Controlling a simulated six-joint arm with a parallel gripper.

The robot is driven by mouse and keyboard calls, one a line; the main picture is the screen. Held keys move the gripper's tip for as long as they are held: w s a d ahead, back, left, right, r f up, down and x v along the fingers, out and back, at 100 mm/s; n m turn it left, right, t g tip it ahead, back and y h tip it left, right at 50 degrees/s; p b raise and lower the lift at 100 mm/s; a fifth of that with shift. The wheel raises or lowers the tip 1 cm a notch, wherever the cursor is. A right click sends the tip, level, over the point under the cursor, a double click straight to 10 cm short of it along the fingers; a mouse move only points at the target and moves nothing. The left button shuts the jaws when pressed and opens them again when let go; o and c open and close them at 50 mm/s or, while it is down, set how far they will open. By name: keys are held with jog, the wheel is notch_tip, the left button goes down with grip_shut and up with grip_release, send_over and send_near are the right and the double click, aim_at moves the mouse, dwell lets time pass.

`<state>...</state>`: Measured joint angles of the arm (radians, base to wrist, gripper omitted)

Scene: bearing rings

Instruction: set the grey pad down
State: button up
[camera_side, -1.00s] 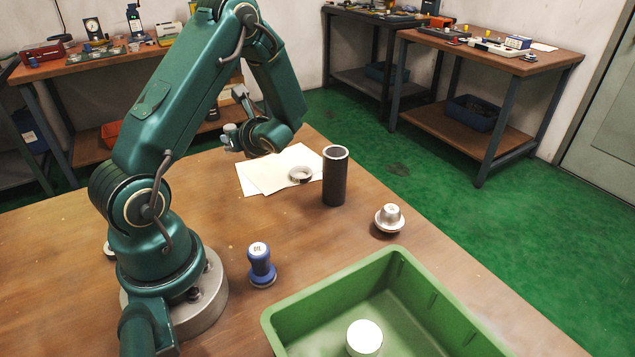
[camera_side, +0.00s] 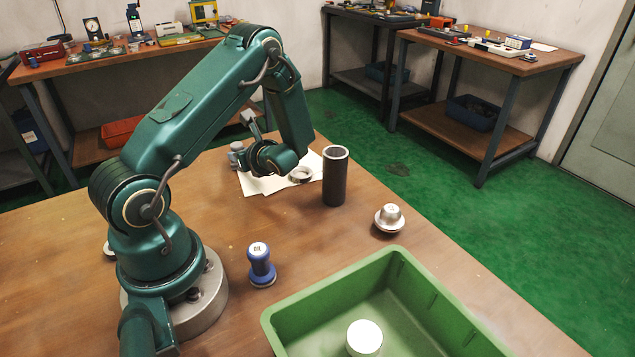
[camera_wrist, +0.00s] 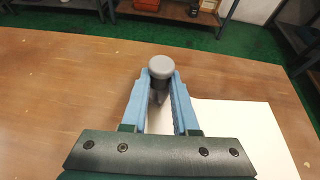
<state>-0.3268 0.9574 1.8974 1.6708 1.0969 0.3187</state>
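The grey pad (camera_wrist: 161,67), with a rounded grey top, is between the tips of my light-blue fingers in the wrist view. My gripper (camera_wrist: 162,80) is shut on it; the fingers converge against its sides. In the side view the grey pad (camera_side: 236,154) shows at the left of my wrist, near the left edge of the white paper (camera_side: 251,186). My wrist hides much of the gripper there. I cannot tell whether the pad's underside touches the table (camera_side: 60,235).
A ring (camera_side: 301,174) lies on the paper, with a dark upright tube (camera_side: 334,178) to its right. A silver flanged part (camera_side: 389,219), a blue oil-labelled handle (camera_side: 261,264) and a green bin (camera_side: 290,313) holding a white-topped part (camera_side: 364,337) stand nearer. Bare wood lies left of the paper.

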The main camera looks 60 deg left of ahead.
jog(key=o, duration=0.3)
jog(key=shift+r, duration=0.2)
jog(key=v, duration=1.2)
jog(key=shift+s+d+r+n, duration=0.2)
jog(key=shift+r+n, duration=0.05)
jog(key=shift+n, duration=0.05)
jog(key=s+d+r+n+t+h, duration=0.1)
jog(key=d+r+n+t+h, duration=0.1)
jog(key=d+r+n+h, duration=0.1)
jog(key=s+d+r+n+t+h, duration=0.2)
jog(key=d+n+h, duration=0.3)
jog(key=d+n, duration=0.3)
jog(key=s+d+r+n+t+h, duration=0.2)
jog(key=d+r+n+h, duration=0.2)
jog(key=d, duration=0.5)
jog(key=shift+s+d+r+n+t+h, duration=0.1)
jog(key=shift+s+n+t+h, duration=0.1)
jog(key=shift+n+t+h, duration=0.35)
